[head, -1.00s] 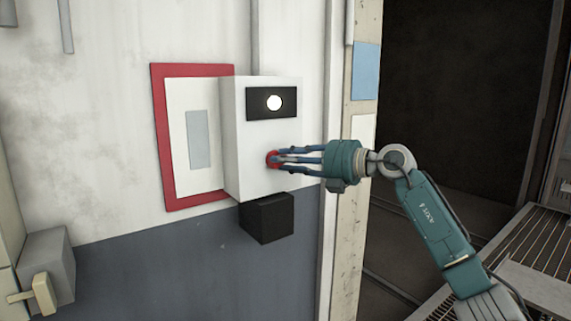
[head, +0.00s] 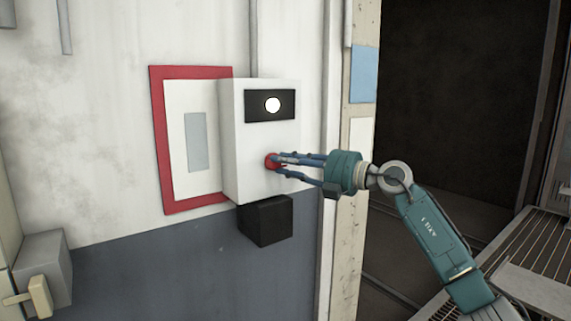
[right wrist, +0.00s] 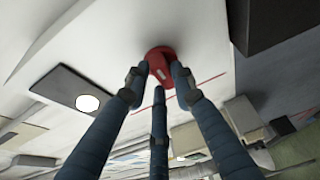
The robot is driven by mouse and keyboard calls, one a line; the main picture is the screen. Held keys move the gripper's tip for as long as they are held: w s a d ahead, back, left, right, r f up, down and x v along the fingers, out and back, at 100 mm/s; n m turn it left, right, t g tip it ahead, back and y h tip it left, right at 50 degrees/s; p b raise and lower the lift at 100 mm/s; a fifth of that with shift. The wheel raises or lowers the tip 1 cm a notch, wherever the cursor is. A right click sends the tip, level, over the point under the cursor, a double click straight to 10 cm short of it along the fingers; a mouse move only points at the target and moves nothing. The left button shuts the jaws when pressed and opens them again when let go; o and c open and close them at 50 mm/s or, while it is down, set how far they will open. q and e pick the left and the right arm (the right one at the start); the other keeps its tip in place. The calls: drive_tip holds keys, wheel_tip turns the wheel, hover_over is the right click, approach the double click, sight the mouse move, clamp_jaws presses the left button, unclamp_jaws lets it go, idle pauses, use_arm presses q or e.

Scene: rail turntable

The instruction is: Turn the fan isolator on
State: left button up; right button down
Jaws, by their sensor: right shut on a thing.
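The fan isolator is a white box (head: 258,132) on the wall, with a red knob (head: 271,161) on its front. A black panel (head: 252,104) with a lit white round lamp (head: 272,105) sits above the knob. My right gripper (head: 280,162) comes from the right and is shut on the red knob. In the right wrist view the gripper's fingers (right wrist: 158,82) close around the red knob (right wrist: 160,60), which has a small pale mark. My left gripper is in neither view.
A red-framed white board (head: 159,140) is on the wall behind the box. A black block (head: 265,220) sits below it. A grey box with a cream lever (head: 40,296) is at lower left. A dark opening lies to the right.

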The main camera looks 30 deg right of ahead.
drive_tip(key=c, duration=1.4)
unclamp_jaws()
drive_tip(key=shift+c, duration=0.2)
drive_tip(key=shift+d, duration=0.1)
drive_tip(key=v, duration=1.2)
drive_tip(key=shift+f, duration=0.1)
